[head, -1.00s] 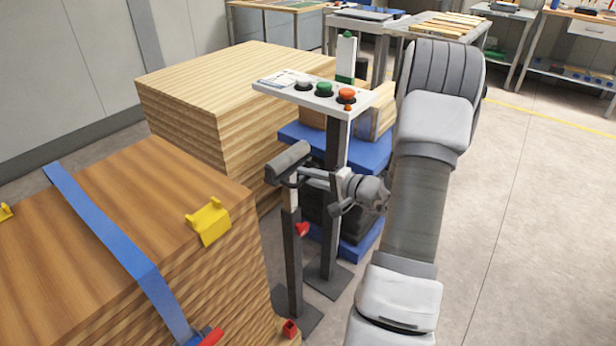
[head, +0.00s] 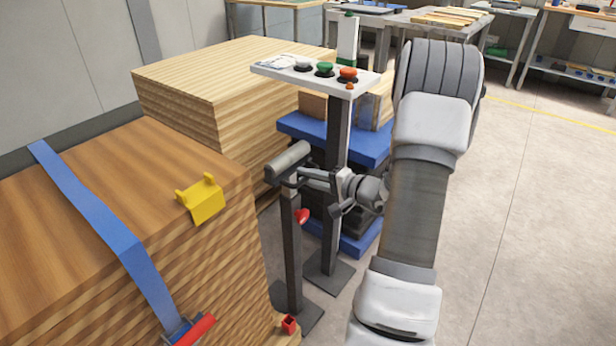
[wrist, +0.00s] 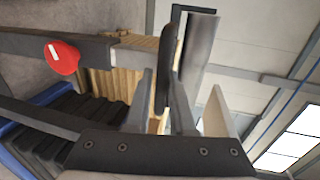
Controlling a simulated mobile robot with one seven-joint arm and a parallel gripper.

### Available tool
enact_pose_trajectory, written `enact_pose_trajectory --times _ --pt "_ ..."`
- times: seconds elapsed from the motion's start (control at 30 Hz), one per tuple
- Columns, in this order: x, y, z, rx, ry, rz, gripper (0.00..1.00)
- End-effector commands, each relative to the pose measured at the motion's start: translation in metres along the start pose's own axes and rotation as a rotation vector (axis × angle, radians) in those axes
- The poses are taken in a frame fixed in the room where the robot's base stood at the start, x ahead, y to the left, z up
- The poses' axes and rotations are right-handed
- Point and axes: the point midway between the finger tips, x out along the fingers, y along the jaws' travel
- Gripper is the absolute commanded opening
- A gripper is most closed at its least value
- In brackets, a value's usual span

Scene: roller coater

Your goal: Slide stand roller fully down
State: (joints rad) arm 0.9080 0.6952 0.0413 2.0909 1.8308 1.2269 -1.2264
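The stand roller (head: 288,160) is a grey cylinder on top of a dark upright post (head: 291,262) with a red knob (head: 302,216). In the head view it sits low, close above the dark post. My gripper (head: 312,180) is at the roller's bracket, just below and right of the roller. In the wrist view my gripper (wrist: 162,90) has the dark bracket (wrist: 165,60) between its close-set fingers and appears shut on it. The red knob (wrist: 62,57) and a short light length of inner post (wrist: 135,52) show there too. The far contact side is hidden.
A control panel (head: 290,66) on its own post stands right behind the roller. A blue lift table (head: 365,148) is behind that. Wood stacks with a yellow bracket (head: 203,203) and blue strap (head: 90,215) lie to the left. The floor at right is clear.

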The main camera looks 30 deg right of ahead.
Motion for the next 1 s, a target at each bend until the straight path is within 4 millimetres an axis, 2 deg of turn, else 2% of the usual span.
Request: enact_pose_trajectory --times 0.03,0.13,0.4,0.57,0.67,1.0 --pt "-0.001 0.006 0.001 0.008 0.000 0.012 0.28" --pt "-0.001 0.006 0.001 0.007 -0.001 0.009 0.46" --pt "-0.001 0.003 0.001 0.004 0.000 0.004 0.47" --pt "-0.014 0.001 0.000 0.003 0.002 0.003 0.47" --pt "-0.033 0.000 0.000 0.005 0.004 0.004 0.47" --pt "-0.117 0.000 -0.001 0.005 0.005 0.005 0.47"
